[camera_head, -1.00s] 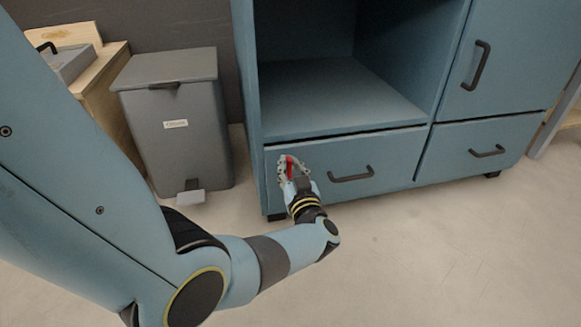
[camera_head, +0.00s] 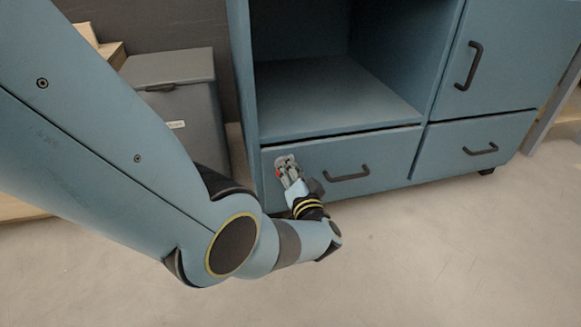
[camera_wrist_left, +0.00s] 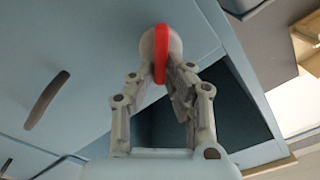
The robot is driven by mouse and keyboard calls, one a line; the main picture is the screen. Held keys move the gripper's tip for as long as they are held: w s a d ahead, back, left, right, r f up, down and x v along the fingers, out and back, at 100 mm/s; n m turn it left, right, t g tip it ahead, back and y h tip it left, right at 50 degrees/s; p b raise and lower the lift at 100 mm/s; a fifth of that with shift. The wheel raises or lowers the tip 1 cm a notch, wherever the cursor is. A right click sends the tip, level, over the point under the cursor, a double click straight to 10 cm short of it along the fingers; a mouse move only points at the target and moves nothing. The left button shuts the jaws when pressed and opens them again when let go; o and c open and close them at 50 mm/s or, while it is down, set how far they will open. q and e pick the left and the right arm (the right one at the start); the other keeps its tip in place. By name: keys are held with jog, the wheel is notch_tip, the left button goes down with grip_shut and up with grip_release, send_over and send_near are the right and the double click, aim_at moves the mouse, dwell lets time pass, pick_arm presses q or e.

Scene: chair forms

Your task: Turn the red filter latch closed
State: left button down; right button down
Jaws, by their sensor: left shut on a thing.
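The red latch (camera_wrist_left: 161,55) is a narrow red bar on a round pale base (camera_wrist_left: 147,44), mounted on the blue drawer front (camera_wrist_left: 95,60). In the head view only a small red bit of the latch (camera_head: 279,172) shows, at the left of the fingers; the rest is hidden. My left gripper (camera_head: 287,170) reaches up to the drawer front from below. In the left wrist view my left gripper (camera_wrist_left: 162,75) has its fingertips on both sides of the bar's lower part, shut on it. My right gripper is in neither view.
A dark drawer handle (camera_head: 346,174) is close to the right of my left gripper. An open cabinet compartment (camera_head: 330,95) is above the drawer. A grey bin (camera_head: 180,75) stands at the left, partly behind my arm. The floor at right is clear.

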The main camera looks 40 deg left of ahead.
pick_arm(q)
jog(key=m, duration=0.4)
jog(key=f+m, duration=0.1)
jog(key=m, duration=0.4)
jog(key=shift+w+d+f+b, duration=0.15)
jog(key=shift+d+f+b, duration=0.05)
jog(key=shift+b, duration=0.1)
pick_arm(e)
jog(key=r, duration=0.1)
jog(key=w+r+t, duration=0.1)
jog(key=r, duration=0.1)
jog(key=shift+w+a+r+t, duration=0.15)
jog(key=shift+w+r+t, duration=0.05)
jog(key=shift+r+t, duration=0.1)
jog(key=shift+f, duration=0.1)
pick_arm(q)
jog(key=c, duration=1.3)
grip_release()
jog(key=shift+c, duration=0.2)
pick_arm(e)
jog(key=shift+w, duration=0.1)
pick_arm(q)
jog(key=v, duration=0.7)
jog(key=shift+d, duration=0.2)
